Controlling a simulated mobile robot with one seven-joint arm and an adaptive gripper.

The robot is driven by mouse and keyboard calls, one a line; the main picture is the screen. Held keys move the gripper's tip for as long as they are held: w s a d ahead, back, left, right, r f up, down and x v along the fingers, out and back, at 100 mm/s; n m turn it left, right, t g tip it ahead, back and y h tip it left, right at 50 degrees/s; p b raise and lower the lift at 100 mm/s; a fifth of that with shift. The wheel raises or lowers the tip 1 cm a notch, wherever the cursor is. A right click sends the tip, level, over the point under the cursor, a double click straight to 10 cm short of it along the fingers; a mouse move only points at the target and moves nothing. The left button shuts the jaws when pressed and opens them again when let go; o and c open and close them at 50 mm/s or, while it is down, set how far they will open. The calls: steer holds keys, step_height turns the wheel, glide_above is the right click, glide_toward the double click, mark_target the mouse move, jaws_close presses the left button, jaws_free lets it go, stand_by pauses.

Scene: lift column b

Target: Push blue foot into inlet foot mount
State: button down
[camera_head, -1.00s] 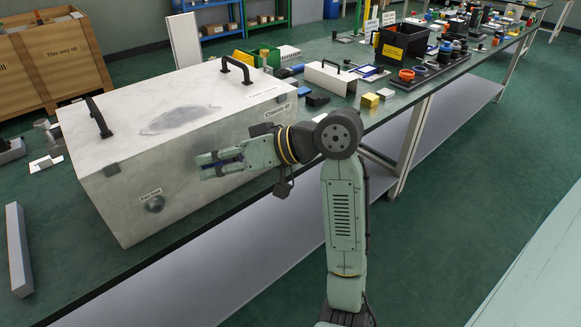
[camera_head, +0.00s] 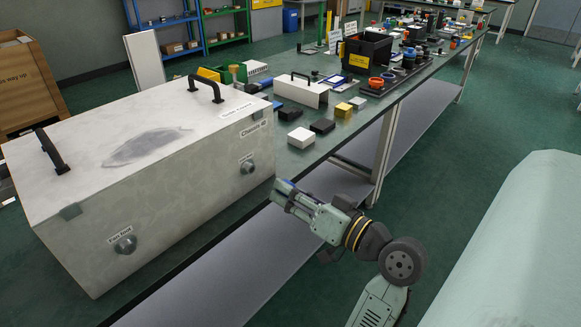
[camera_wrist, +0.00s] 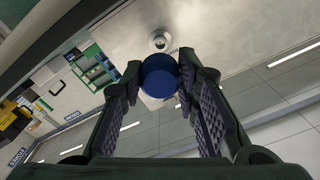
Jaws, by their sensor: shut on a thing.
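My gripper (camera_head: 284,194) is shut on the blue foot (camera_wrist: 160,76), a round dark blue piece held between both fingertips. In the head view only a bit of blue shows at the fingertips. The gripper is in front of the right end of the large grey chassis box (camera_head: 190,190), apart from it. A round metal mount (camera_head: 248,167) sits at the right of the box's front face under a small label I cannot read clearly. In the wrist view this mount (camera_wrist: 160,41) shows just beyond the blue foot, not touching it.
A second round mount (camera_head: 125,244), labelled as a fan foot, is at the front face's left. Black handles (camera_head: 206,88) stand on the box top. Small blocks (camera_head: 301,137) and a white cover (camera_head: 301,91) lie on the bench to the right. The aisle before the bench is clear.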

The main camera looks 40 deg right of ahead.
steer(key=shift+w+a, duration=0.15)
steer(key=shift+w, duration=1.3)
steer(key=shift+w+a, duration=0.1)
steer(key=shift+w, duration=1.3)
steer(key=shift+w, duration=0.15)
steer(key=shift+w, duration=0.45)
steer(key=shift+w+a, duration=0.15)
steer(key=shift+w, duration=0.65)
steer(key=c, duration=1.2)
jaws_free()
steer(key=shift+o, duration=0.2)
steer(key=s+d, duration=0.1)
steer(key=s, duration=1.1)
